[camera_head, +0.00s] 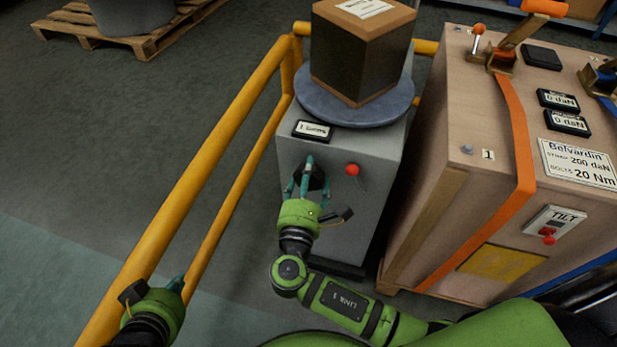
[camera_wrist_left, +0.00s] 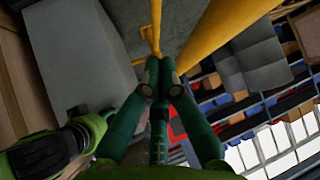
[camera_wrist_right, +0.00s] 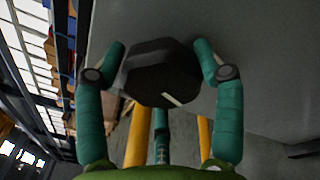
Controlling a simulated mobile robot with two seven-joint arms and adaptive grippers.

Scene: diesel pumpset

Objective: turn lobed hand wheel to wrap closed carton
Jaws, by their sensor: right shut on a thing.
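The closed carton (camera_head: 360,55) stands upright on a round grey turntable (camera_head: 335,110) on top of a grey machine cabinet. Its top is brown with a white label; its sides look dark, as if wrapped. The dark lobed hand wheel (camera_head: 318,178) is on the cabinet's front face, and it fills the middle of the right wrist view (camera_wrist_right: 160,72) with a white mark on it. My right gripper (camera_head: 307,172) is shut on the wheel, fingers on both sides. My left gripper (camera_head: 177,283) is away at the lower left by the yellow rail, fingers together and empty.
A small display (camera_head: 313,130) and a red button (camera_head: 352,169) are near the wheel. A yellow guard rail (camera_head: 205,165) runs left of the cabinet. A strapped wooden crate (camera_head: 450,150) stands close on the right. The floor at left is clear up to a pallet (camera_head: 140,38).

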